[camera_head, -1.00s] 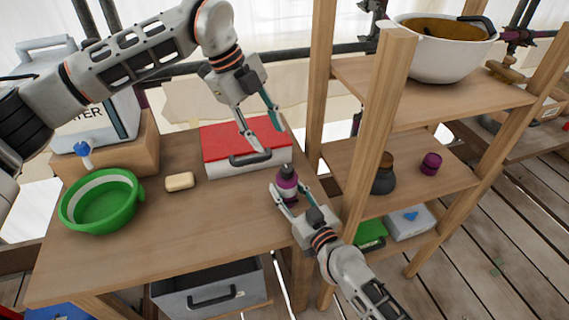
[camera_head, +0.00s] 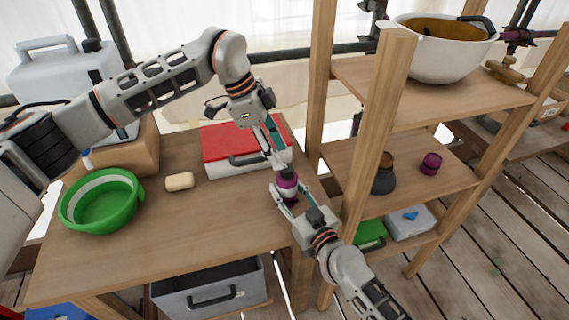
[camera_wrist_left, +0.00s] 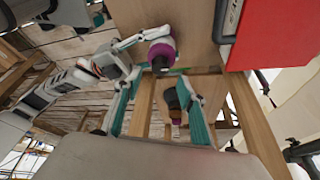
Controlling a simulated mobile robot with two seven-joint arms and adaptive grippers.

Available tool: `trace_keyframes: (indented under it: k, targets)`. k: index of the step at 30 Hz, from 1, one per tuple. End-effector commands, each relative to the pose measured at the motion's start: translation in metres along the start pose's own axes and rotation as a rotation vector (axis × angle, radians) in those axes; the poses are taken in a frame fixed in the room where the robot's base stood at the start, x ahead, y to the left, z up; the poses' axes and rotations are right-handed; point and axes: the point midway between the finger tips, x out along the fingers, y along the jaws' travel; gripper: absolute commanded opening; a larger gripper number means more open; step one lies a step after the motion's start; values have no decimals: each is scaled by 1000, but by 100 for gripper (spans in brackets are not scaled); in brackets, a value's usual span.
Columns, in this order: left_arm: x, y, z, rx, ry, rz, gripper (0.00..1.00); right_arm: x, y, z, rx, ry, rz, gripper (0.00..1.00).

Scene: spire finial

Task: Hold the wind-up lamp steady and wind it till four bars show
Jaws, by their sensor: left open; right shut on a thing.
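The wind-up lamp (camera_head: 288,182) is a small purple and dark piece standing upright near the right edge of the wooden table. It also shows in the left wrist view (camera_wrist_left: 160,52), with its dark end toward the camera. My right gripper (camera_head: 286,193) is shut on the lamp, its fingers on either side of the lower body. My left gripper (camera_head: 277,162) is open just above the lamp, pointing down. In the left wrist view its teal fingers (camera_wrist_left: 158,84) are apart, with the lamp beyond their tips. I cannot see any bars on the lamp.
A red-lidded box (camera_head: 222,150) stands just behind the lamp. A wooden shelf post (camera_head: 368,150) stands close on the right. The table front (camera_head: 190,235) is clear.

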Motion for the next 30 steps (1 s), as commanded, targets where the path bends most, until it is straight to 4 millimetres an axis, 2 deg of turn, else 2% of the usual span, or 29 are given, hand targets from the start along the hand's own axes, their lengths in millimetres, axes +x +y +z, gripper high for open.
trace_keyframes:
  k: [3,9,21,22,26,30]
  targets:
    - [22,0,0,-1,0,2,40,0,0,0,0,-1,0,13]
    - [44,0,0,0,0,1,40,0,0,1,0,-1,0,13]
    - [51,0,0,1,0,-1,40,0,0,1,0,-1,0,13]
    - [50,0,0,1,0,-1,35,0,0,1,0,-1,0,13]
    - [50,0,0,1,0,-1,2,0,0,1,0,-1,0,13]
    - [50,0,0,1,0,-1,2,0,0,1,0,-1,0,13]
